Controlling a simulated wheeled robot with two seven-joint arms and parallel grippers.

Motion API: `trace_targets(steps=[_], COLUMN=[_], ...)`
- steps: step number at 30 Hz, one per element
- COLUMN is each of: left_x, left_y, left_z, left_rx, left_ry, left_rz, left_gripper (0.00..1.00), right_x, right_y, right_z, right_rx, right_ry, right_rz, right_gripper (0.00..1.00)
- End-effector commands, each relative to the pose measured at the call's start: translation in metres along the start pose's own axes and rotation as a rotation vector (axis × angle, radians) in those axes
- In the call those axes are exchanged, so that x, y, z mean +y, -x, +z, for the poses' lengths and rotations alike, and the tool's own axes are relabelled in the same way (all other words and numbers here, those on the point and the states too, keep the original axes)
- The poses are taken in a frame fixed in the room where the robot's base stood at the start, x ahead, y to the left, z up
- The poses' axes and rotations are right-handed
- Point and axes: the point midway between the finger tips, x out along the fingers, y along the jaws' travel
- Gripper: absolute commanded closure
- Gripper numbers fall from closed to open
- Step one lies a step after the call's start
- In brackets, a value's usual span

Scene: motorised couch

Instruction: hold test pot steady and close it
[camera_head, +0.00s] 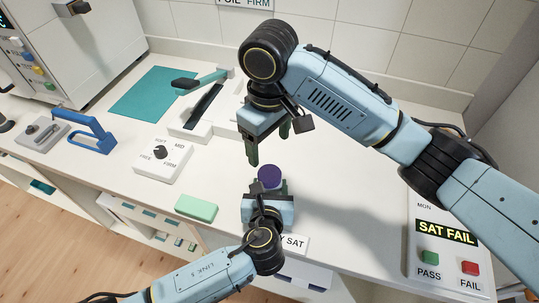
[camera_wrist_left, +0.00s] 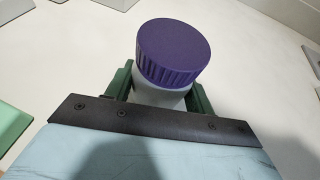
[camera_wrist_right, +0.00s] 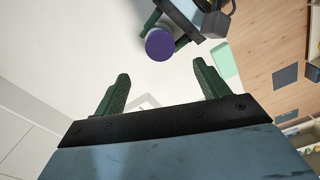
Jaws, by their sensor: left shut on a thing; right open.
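The test pot shows in the left wrist view as a pale body (camera_wrist_left: 158,97) with a ribbed purple lid (camera_wrist_left: 174,50) on top. I cannot tell how tightly the lid sits. My left gripper (camera_head: 268,188) is shut on the pot body, its green fingers on either side below the lid. In the head view the purple lid (camera_head: 270,175) shows above those fingers; the body is mostly hidden. My right gripper (camera_head: 268,146) is open and empty, its fingers pointing down, above and apart from the lid. The right wrist view shows the lid (camera_wrist_right: 159,42) beyond its open fingers (camera_wrist_right: 161,74).
A green block (camera_head: 196,207) and a dial box (camera_head: 163,160) lie left of the pot. A SAT FAIL panel (camera_head: 447,232) with green and red buttons is at the right. A blue-handled tool (camera_head: 92,137) and teal mat (camera_head: 155,92) lie farther left. White counter is clear right of the pot.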

Motion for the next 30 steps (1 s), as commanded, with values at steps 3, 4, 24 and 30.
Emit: trace_targets(steps=[3,4,24,30], left_x=[0.000,0.000,0.000,0.000], left_y=[0.000,0.000,0.000,0.002], left_z=[0.000,0.000,0.000,0.000], left_rx=[0.000,0.000,0.000,0.000], left_ry=[0.000,0.000,0.000,0.000], left_rz=[0.000,0.000,0.000,0.000], left_gripper=[1.00,1.00,0.21,0.21], right_x=[0.000,0.000,0.000,0.000], right_y=[0.014,0.016,0.020,0.021], right_z=[0.000,0.000,0.000,0.000], right_rx=[0.002,0.001,0.000,0.000], right_ry=[0.000,0.000,-0.001,-0.001], right_rz=[0.001,0.001,0.000,0.000], right_gripper=[0.26,0.26,0.26,0.26])
